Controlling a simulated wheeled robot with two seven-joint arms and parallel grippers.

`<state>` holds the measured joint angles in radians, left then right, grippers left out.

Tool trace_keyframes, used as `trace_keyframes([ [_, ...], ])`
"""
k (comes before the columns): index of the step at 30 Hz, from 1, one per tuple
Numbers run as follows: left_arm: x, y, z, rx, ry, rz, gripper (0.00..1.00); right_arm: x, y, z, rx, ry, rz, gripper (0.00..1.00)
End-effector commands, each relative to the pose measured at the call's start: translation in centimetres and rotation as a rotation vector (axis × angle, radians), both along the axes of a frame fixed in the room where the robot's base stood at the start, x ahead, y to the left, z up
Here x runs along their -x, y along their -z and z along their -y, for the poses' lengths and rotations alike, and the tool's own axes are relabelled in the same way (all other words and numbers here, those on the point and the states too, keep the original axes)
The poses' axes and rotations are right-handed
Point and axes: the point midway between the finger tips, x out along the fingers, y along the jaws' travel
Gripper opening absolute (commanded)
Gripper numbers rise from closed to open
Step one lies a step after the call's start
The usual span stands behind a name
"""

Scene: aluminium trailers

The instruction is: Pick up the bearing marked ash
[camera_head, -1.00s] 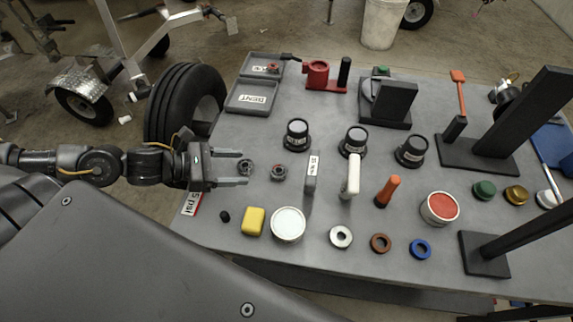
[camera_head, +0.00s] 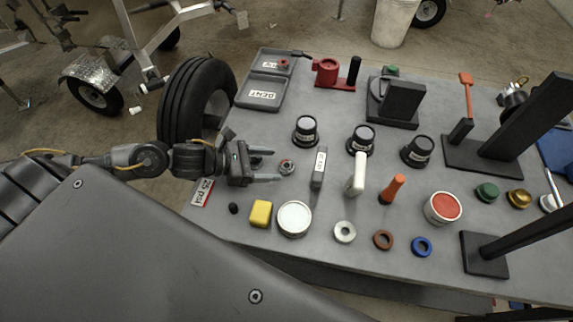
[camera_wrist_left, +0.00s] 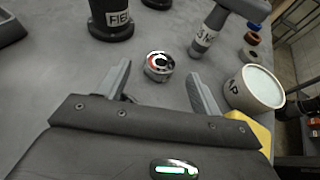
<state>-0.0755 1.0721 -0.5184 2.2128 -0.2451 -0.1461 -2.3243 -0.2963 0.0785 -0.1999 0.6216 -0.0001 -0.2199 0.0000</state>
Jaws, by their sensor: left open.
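I cannot read "ash" on either. My left gripper (camera_head: 268,164) is open, low over the bench, its fingers pointing right. In the wrist view its fingers (camera_wrist_left: 160,88) are spread apart. My right gripper is not in view.
Black-based gauges (camera_head: 306,130), a labelled grey block (camera_head: 319,168) and a white-handled tool (camera_head: 356,174) stand to the right. A yellow block (camera_head: 261,213) and white tin (camera_head: 294,218) lie nearer me.

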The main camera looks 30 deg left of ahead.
Motion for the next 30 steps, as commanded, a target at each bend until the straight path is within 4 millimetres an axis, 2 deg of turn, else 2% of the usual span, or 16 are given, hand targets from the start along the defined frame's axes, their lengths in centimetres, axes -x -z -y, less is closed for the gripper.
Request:
trace_keyframes([
  [3,-1.0,0.4,1.2,0.004,-0.002,0.000,0.65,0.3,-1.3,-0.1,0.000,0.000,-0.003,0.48],
  [9,-2.1,1.5,2.7,0.001,-0.001,0.001,0.65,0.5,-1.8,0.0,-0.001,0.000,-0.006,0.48],
  [17,-2.2,1.8,2.8,-0.001,0.000,0.001,0.65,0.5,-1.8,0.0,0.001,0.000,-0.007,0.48],
  [28,-2.2,1.8,2.8,-0.001,0.000,0.001,0.18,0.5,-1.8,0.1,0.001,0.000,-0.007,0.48],
  [30,-2.2,1.8,2.8,-0.001,0.000,0.001,0.15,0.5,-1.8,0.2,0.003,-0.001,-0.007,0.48],
])
